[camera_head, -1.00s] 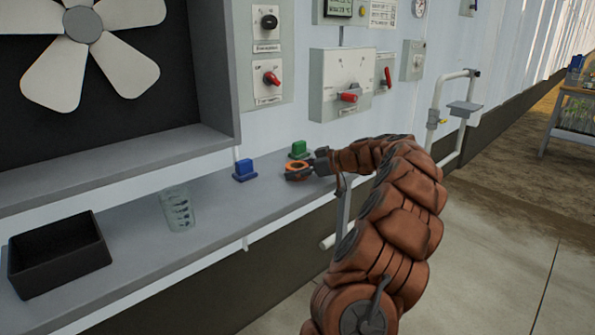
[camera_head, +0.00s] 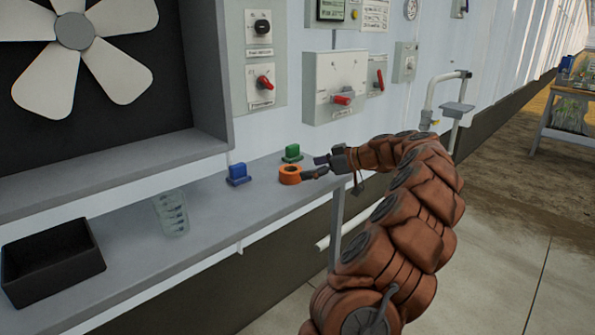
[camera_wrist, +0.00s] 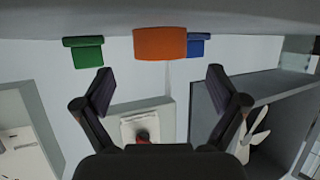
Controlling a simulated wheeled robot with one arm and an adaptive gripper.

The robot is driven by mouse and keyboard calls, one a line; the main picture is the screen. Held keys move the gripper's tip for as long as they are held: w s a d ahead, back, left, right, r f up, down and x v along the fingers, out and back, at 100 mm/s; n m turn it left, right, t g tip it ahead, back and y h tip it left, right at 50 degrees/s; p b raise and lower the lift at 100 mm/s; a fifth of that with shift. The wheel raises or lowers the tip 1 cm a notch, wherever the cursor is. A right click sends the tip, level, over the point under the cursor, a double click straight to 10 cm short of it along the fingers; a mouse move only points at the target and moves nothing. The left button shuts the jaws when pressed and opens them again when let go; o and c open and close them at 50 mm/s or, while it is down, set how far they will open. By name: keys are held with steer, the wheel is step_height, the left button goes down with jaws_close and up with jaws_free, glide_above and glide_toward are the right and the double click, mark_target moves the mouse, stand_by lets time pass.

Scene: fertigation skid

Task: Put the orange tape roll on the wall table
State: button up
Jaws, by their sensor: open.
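The orange tape roll (camera_head: 289,175) rests on the grey wall table (camera_head: 215,213), close to its right end. In the wrist view the tape roll (camera_wrist: 160,43) is just beyond my fingertips, centred between them and apart from them. My gripper (camera_head: 318,167) is open and empty, just right of the roll. In the wrist view both fingers of my gripper (camera_wrist: 160,78) are spread wide.
A clear beaker (camera_head: 171,213) and a black bin (camera_head: 52,262) are further left. Panels with red switches (camera_head: 342,99) hang on the wall above.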

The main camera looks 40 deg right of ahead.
steer(key=shift+v, duration=2.5)
